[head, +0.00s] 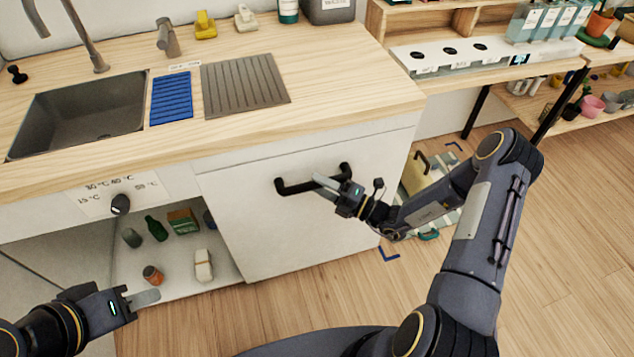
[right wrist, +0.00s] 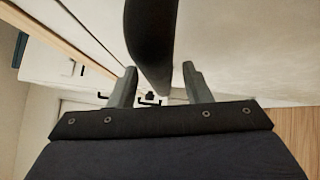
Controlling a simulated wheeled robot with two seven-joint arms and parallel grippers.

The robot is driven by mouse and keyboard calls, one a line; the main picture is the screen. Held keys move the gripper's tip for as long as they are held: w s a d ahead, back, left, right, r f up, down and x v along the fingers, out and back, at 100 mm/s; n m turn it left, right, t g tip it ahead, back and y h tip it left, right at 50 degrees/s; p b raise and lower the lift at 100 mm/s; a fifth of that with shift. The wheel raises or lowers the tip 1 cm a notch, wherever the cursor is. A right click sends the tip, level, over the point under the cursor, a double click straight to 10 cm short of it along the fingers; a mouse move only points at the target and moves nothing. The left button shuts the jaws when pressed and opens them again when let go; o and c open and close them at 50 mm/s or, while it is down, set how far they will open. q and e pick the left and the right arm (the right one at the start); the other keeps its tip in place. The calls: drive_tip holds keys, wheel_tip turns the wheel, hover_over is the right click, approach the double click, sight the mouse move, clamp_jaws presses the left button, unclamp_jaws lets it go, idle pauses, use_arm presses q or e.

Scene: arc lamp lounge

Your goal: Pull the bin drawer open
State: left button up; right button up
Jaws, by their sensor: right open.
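The bin drawer (head: 300,225) is a white front under the wooden counter, and it looks closed. Its black bar handle (head: 298,187) runs across the upper part of the front. My right gripper (head: 322,182) is at the right half of the handle. In the right wrist view the handle (right wrist: 151,40) passes between the two open fingers of my right gripper (right wrist: 157,85), with gaps on both sides. My left gripper (head: 140,298) is low at the left, away from the drawer, and I cannot tell its finger gap.
An open shelf (head: 175,275) with bottles and jars lies left of the drawer. A sink (head: 80,112), a blue mat (head: 171,98) and a ribbed drainer (head: 245,85) are on the counter. A yellowish container (head: 420,173) stands on the floor to the right. Wooden floor in front is clear.

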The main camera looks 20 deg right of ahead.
drive_tip(key=shift+w+a+r, duration=0.1)
drive_tip(key=shift+w+a, duration=0.4)
drive_tip(key=shift+a, duration=0.05)
clamp_jaws()
